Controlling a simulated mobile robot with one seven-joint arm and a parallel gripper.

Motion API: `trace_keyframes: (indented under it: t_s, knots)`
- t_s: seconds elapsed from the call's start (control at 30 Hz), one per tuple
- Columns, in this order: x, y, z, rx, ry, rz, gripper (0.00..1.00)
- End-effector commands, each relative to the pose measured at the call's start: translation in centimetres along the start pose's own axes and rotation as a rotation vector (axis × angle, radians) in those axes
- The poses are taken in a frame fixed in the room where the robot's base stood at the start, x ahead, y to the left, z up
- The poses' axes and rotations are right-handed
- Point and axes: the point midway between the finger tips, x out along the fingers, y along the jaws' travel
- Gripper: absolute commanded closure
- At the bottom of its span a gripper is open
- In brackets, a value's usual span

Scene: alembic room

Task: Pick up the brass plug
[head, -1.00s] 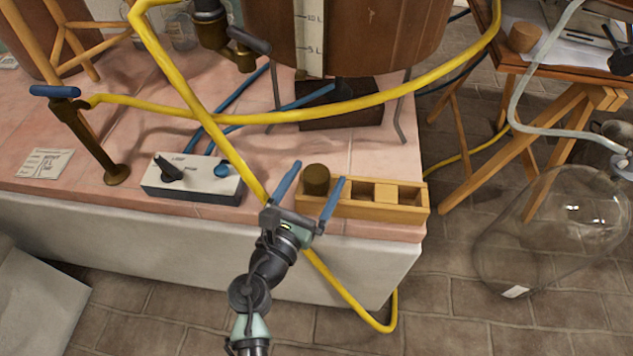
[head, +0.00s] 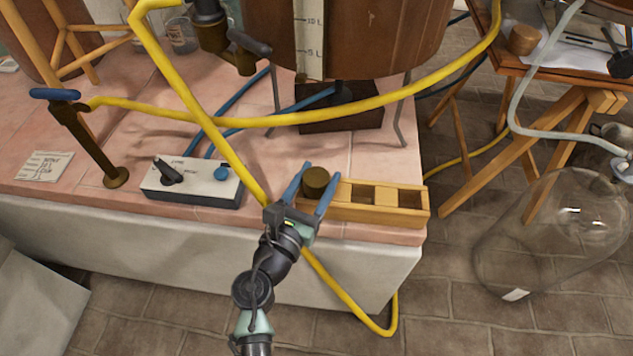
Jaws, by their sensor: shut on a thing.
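The brass plug (head: 316,181) is a dark, brassy cylinder standing upright at the left end of a wooden rack (head: 400,207). The rack lies near the front edge of the pink tiled bench and has square open compartments to the right of the plug. My gripper (head: 317,178) reaches in from the front with its two blue fingers on either side of the plug, shut on it. The plug's lower part is hidden by the rack and finger.
A yellow hose (head: 225,150) crosses the bench, passes close to my gripper and hangs over the front edge. A white control box (head: 192,184) sits to the left. A brass valve post (head: 95,145) rises at the far left.

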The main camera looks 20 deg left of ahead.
Motion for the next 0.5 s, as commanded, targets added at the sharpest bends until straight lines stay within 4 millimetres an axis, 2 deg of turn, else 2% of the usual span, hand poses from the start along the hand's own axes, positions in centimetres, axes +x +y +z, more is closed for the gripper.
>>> trace_keyframes:
  t_s: [0.23, 0.5]
  knots:
    - [0.0, 0.0, 1.0, 0.001, -0.002, 0.000, 1.00]
    - [0.0, 0.0, 6.0, 0.001, -0.003, 0.000, 1.00]
